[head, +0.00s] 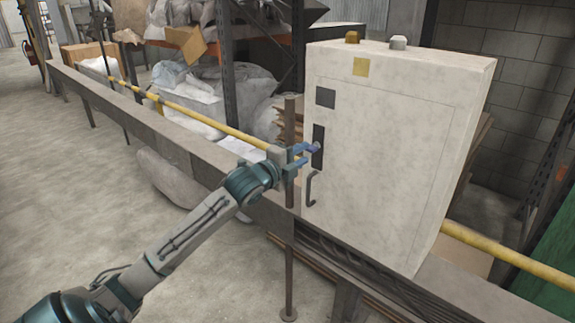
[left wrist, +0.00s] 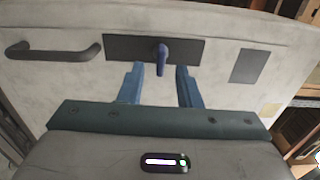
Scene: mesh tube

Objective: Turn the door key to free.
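The door key (left wrist: 161,58) is a small blue-violet lever on a dark lock plate (left wrist: 125,47) on the cabinet door. In the left wrist view its free end points down, toward the space between my fingertips. In the head view the key (head: 314,147) is a small violet spot on the dark plate (head: 319,135). My left gripper (left wrist: 159,72) is open, with its two blue fingers apart on either side of the line of the key. The fingers seem just short of the key or level with its end; contact is not visible. My right gripper is not in view.
The pale cabinet (head: 390,150) has a dark door handle (head: 311,188) below the lock plate and a dark square (head: 326,97) above it. A thin upright post (head: 289,240) stands close by my left gripper. A long beam (head: 150,135) and yellow rail (head: 215,123) run alongside.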

